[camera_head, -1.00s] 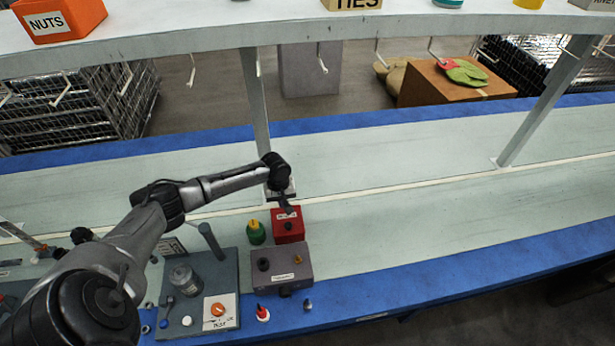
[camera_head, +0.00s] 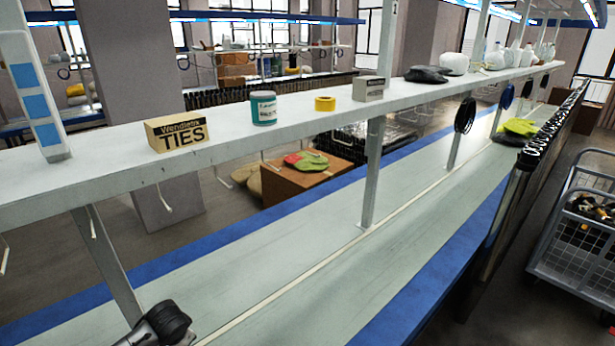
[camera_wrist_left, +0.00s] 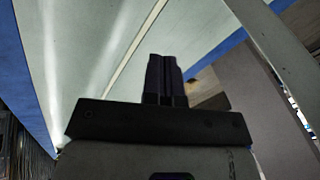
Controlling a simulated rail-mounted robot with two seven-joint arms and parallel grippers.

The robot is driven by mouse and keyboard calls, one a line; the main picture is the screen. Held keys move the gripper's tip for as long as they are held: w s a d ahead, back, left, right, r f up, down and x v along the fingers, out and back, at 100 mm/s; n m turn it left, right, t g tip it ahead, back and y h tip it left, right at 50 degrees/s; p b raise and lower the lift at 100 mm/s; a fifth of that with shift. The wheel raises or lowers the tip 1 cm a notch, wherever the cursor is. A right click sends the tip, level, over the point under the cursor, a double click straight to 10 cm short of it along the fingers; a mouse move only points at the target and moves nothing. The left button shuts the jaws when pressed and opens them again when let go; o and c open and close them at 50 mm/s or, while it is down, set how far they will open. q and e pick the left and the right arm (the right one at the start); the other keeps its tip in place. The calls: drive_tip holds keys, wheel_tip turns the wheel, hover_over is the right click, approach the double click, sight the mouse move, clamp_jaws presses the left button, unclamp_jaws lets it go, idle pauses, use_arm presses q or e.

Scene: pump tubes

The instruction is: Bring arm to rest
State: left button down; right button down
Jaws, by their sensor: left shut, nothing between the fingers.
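My left gripper (camera_wrist_left: 164,76) shows in the left wrist view with its two dark fingers together and nothing between them. It is over the pale bench top (camera_wrist_left: 190,35), apart from it as far as I can tell. In the head view only a dark joint of my left arm shows at the bottom left edge; the left gripper itself is out of that view. My right arm and gripper are in neither view.
A long shelf (camera_head: 320,112) on posts runs above the bench (camera_head: 300,262). It carries a TIES box (camera_head: 177,131), a teal jar (camera_head: 263,108) and yellow tape (camera_head: 325,103). A grey post (camera_head: 372,170) stands on the bench. A wire cart (camera_head: 580,235) stands at right.

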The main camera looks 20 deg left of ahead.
use_arm(q)
drive_tip(key=s+d+r+m+t+h, duration=0.1)
drive_tip(key=s+d+r+m+t, duration=0.15)
drive_tip(key=d, duration=0.75)
drive_tip(key=s+d+r+m+t, duration=0.2)
drive_tip(key=d+r+t, duration=0.15)
drive_tip(key=d, duration=0.55)
drive_tip(key=s+d+f+n+g+h, duration=0.1)
drive_tip(key=s+d+f+g, duration=0.15)
drive_tip(key=s, duration=0.55)
drive_tip(key=s+d+f+n+g+h, duration=0.1)
drive_tip(key=s+d+f, duration=0.3)
drive_tip(key=s, duration=0.3)
drive_tip(key=s+d+f+n+g+h, duration=0.1)
drive_tip(key=s+d+f+g, duration=0.15)
drive_tip(key=s, duration=0.55)
wheel_tip(320, 180, up, 26)
drive_tip(key=t+p, duration=0.1)
drive_tip(key=p, duration=2.4)
drive_tip(key=shift+w+d+f, duration=0.25)
drive_tip(key=shift+w+d, duration=0.15)
drive_tip(key=shift+w, duration=0.05)
drive_tip(key=shift+s, duration=0.1)
